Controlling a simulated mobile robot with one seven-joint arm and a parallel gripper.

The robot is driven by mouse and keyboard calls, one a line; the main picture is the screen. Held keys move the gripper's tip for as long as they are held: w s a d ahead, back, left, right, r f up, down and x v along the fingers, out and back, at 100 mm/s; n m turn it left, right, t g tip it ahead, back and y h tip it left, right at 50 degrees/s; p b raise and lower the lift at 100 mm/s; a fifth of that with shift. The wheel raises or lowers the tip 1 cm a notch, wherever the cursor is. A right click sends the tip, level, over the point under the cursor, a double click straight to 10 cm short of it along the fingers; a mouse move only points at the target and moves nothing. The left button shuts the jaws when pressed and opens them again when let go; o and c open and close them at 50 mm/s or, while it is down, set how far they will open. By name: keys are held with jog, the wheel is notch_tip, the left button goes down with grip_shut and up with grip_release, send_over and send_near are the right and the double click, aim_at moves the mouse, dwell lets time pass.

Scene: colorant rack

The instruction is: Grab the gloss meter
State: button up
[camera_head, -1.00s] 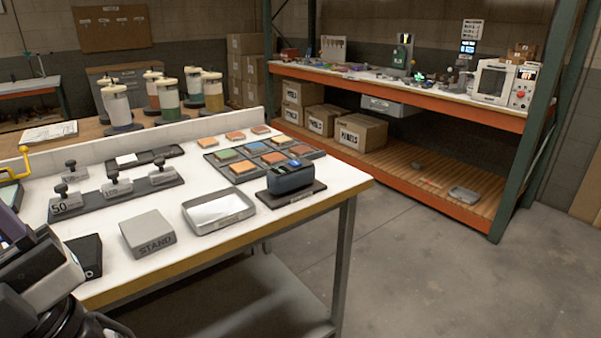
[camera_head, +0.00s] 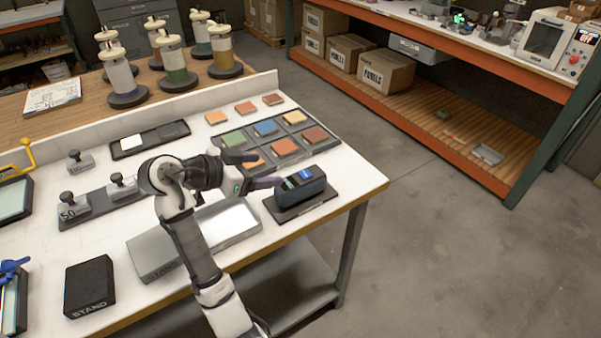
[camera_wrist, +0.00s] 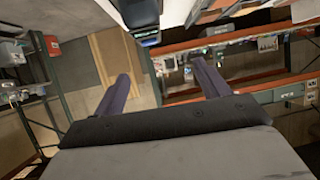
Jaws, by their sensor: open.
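The gloss meter (camera_head: 300,186) looks to be the dark rounded block with a blue display on top. It sits on a dark flat base (camera_head: 312,206) near the right end of the white table. My gripper (camera_head: 269,169) is open and empty, just left of the meter, with its purple fingers pointing right towards it. I cannot tell from the head view whether a finger touches it. In the wrist view the two fingers (camera_wrist: 162,71) are spread apart with nothing between them. A dark block that looks like the meter (camera_wrist: 138,14) shows at the top edge, beyond the fingers.
A tray of coloured tiles (camera_head: 326,144) lies behind the meter. A grey tray (camera_head: 245,237) and a grey stand (camera_head: 147,259) are partly hidden by my arm. A black stand (camera_head: 90,284) and labelled weights (camera_head: 73,208) are on the left. Right of the table is open floor.

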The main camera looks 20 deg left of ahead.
aim_at(300, 176)
jog(key=shift+m+g+h, duration=0.3)
jog(key=shift+m+g, duration=0.1)
jog(key=shift+g, duration=0.2)
jog(key=x, duration=0.5)
jog(key=s+b+x, duration=0.1)
jog(key=x, duration=0.1)
jog(key=shift+w+d+f, duration=0.2)
jog(key=shift+d+f, duration=0.3)
jog(key=b+x, duration=0.1)
jog(key=x, duration=0.2)
jog(key=b+x, duration=0.1)
jog(key=x, duration=0.2)
jog(key=shift+w+a+f, duration=0.1)
jog(key=shift+w+f, duration=0.1)
jog(key=shift+w, duration=0.1)
jog(key=shift+r, duration=0.1)
jog(key=c, duration=1.4)
